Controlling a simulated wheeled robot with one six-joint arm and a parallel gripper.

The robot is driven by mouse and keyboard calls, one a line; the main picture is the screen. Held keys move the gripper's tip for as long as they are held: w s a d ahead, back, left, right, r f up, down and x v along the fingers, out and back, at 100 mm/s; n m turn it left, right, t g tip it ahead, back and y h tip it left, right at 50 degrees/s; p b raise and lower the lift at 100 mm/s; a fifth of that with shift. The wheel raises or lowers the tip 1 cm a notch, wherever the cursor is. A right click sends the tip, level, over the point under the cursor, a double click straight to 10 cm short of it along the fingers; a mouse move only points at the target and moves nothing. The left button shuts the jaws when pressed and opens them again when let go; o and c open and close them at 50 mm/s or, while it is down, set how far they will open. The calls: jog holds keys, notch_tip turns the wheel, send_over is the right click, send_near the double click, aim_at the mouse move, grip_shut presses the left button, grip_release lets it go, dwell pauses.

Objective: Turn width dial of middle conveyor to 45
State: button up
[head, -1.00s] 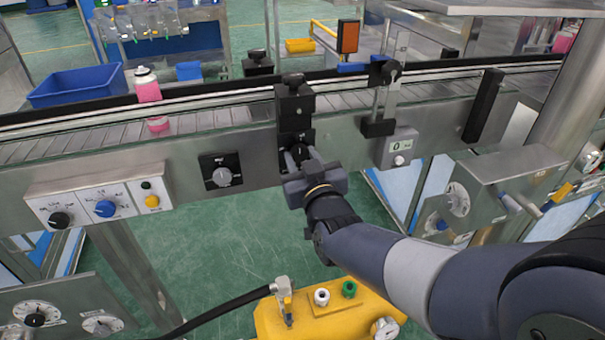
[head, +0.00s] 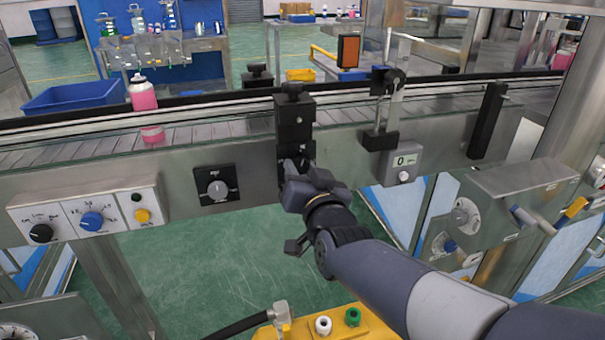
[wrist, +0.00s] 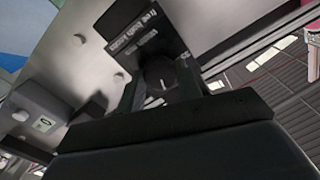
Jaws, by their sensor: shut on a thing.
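The middle conveyor (head: 250,177) runs across the head view with a steel side panel. A black width dial with a white pointer mark (wrist: 163,84) shows in the wrist view, in front of a black label plate (wrist: 140,32) whose small print I cannot read. My gripper (head: 296,166) is at the panel below a black clamp block (head: 294,122), and its fingers (wrist: 160,92) stand on either side of the dial, shut on it. In the head view the gripper hides most of the dial. The dial's set value cannot be read.
Another black dial (head: 217,189) sits left of my gripper, and a control box (head: 88,215) with several knobs is further left. A yellow unit (head: 345,322) is below.

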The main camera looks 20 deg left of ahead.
jog(key=o, duration=1)
jog(key=shift+c, duration=0.2)
jog(key=p+v, duration=0.1)
jog(key=v, duration=1)
jog(key=shift+w, duration=0.1)
